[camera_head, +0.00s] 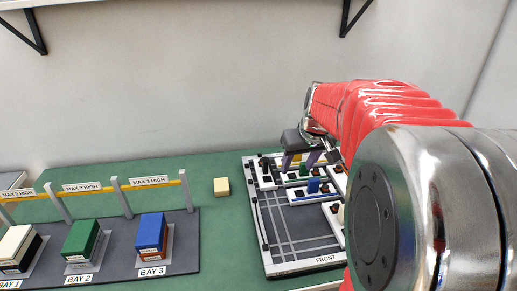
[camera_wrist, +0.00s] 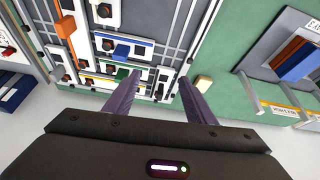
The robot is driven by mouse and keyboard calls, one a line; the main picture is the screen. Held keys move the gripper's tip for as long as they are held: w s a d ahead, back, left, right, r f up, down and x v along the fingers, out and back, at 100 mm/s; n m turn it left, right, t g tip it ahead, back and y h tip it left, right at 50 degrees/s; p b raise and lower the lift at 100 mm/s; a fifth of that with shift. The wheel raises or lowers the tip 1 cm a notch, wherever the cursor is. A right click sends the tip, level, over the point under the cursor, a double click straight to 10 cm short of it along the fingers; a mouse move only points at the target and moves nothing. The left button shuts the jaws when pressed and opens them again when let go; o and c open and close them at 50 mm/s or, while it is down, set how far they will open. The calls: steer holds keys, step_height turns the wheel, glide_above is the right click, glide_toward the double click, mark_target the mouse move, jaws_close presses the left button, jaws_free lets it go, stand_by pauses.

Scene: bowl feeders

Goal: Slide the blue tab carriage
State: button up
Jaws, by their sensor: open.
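The blue tab (camera_head: 313,186) stands on a white carriage on the grey slotted board (camera_head: 297,266) marked FRONT. It also shows in the wrist view as a blue block (camera_wrist: 121,50) on a white strip, beside a dark knob. My gripper (camera_head: 300,160) is over the back part of the board, behind the blue tab in the head view. My arm hides the board's right side in the head view.
Other white carriages carry a green tab (camera_wrist: 122,73) and an orange tab (camera_wrist: 66,25) close to the blue one. A cream block (camera_head: 221,186) lies left of the board. A rack with colored blocks (camera_head: 151,232) and a yellow rail (camera_head: 150,184) stands further left.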

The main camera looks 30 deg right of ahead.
glide_toward(314, 180)
steer(key=v, duration=0.3)
steer(key=shift+r+m, duration=0.25)
steer(key=shift+m, duration=0.15)
steer(key=x, duration=1.3)
steer(key=shift+w+d+f, duration=0.1)
steer(key=shift+d+f, duration=0.05)
steer(key=shift+f, duration=0.25)
jaws_close()
